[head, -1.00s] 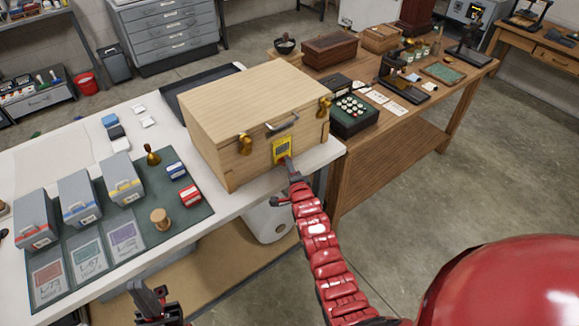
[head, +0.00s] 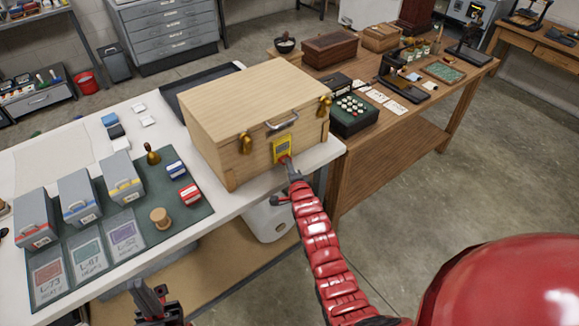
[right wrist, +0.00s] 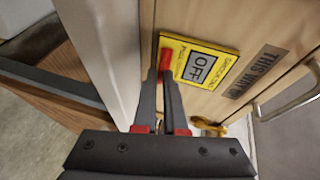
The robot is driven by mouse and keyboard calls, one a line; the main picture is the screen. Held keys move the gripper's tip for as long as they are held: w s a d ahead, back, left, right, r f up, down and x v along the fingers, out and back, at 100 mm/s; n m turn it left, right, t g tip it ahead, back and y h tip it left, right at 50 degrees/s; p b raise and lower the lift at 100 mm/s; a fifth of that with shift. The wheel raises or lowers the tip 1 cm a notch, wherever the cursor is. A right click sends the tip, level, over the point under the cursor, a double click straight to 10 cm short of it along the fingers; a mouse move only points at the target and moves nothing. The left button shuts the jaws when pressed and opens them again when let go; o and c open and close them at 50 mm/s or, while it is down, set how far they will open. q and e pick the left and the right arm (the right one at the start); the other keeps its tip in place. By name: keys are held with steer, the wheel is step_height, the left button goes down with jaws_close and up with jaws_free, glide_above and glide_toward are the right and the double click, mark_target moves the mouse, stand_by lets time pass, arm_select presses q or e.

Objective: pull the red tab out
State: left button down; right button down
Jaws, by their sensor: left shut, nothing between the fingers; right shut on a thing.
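A light wooden case (head: 225,125) with brass latches and a grey handle stands on the white table. A yellow plate (head: 283,146) on its front shows a window reading OFF in the right wrist view (right wrist: 198,67). The red tab (right wrist: 165,59) sticks out at the plate's edge; it shows small in the head view (head: 285,159). My right gripper (right wrist: 162,78) is shut on the red tab, close in front of the plate. My left gripper (head: 149,294) is shut and empty, low in the head view, in front of the table edge.
A green mat (head: 148,232) left of the case holds grey boxes, cards and stamps. A black tray (head: 172,88) lies behind the case. A wooden table (head: 400,125) with a keyed box (head: 352,117) stands to the right. Floor at right is open.

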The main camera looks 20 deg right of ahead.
stand_by(0.8)
steer(key=shift+s+d+f+b, duration=0.1)
steer(key=shift+s+d+b, duration=0.1)
steer(key=shift+s, duration=0.4)
steer(key=shift+s+d+f+b, duration=0.1)
steer(key=shift+s+d+b, duration=0.1)
steer(key=shift+s, duration=0.4)
steer(key=c, duration=1.3)
jaws_free()
steer(key=o, duration=0.3)
steer(key=shift+s+r, duration=0.1)
steer(key=shift+r, duration=0.05)
